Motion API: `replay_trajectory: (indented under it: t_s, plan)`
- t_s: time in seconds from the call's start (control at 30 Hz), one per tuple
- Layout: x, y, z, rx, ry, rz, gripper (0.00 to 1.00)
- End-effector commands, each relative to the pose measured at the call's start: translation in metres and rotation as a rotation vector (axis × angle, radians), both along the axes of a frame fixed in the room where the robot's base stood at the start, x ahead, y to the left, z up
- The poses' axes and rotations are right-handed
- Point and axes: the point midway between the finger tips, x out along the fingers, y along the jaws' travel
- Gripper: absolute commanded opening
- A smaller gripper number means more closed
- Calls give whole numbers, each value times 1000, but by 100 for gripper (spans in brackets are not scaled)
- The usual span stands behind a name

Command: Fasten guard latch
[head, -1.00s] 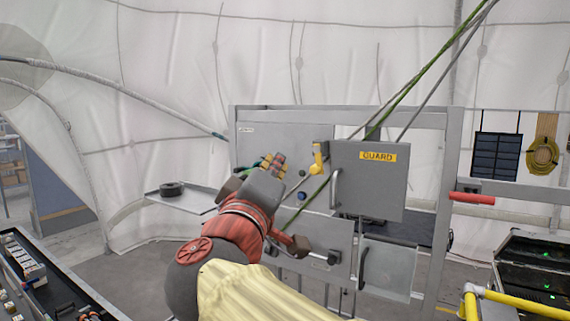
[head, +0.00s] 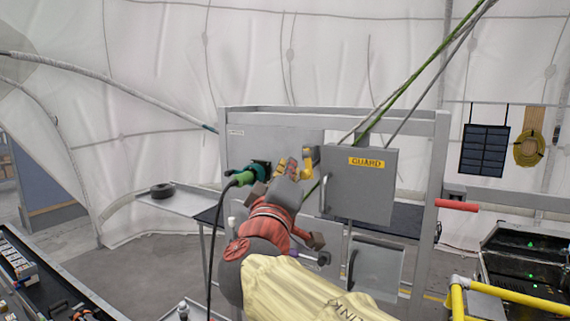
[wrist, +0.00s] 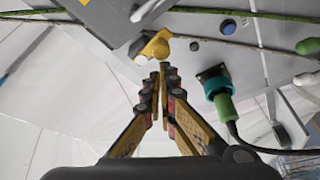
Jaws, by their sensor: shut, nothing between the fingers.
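The grey guard panel (head: 372,200) with its yellow GUARD label (head: 366,162) hangs at the right of the metal frame, a bar handle on its left side. The yellow latch (head: 312,157) sits just left of the panel's upper left edge, partly covered by my gripper. My gripper (head: 292,166) is shut and empty, its fingertips close to the latch. In the wrist view the latch (wrist: 156,46) lies just beyond the fingertips (wrist: 163,70). I cannot tell whether they touch.
A green plug (head: 243,178) sits in a teal socket left of my gripper, its black cable hanging down. A shelf (head: 185,200) holds a dark roll. A red handle (head: 457,205) and yellow rail (head: 510,295) are at right. Green and grey ropes slant above the panel.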

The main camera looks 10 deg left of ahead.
Motion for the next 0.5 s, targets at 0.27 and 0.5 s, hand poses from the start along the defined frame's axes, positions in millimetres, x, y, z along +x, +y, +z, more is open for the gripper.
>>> replay_trajectory:
  t_s: [0.27, 0.5]
  plan:
    - [0, 0, 0, -4, 1, 0, 0]
    - [-1, -1, 0, -49, 17, 1, 0]
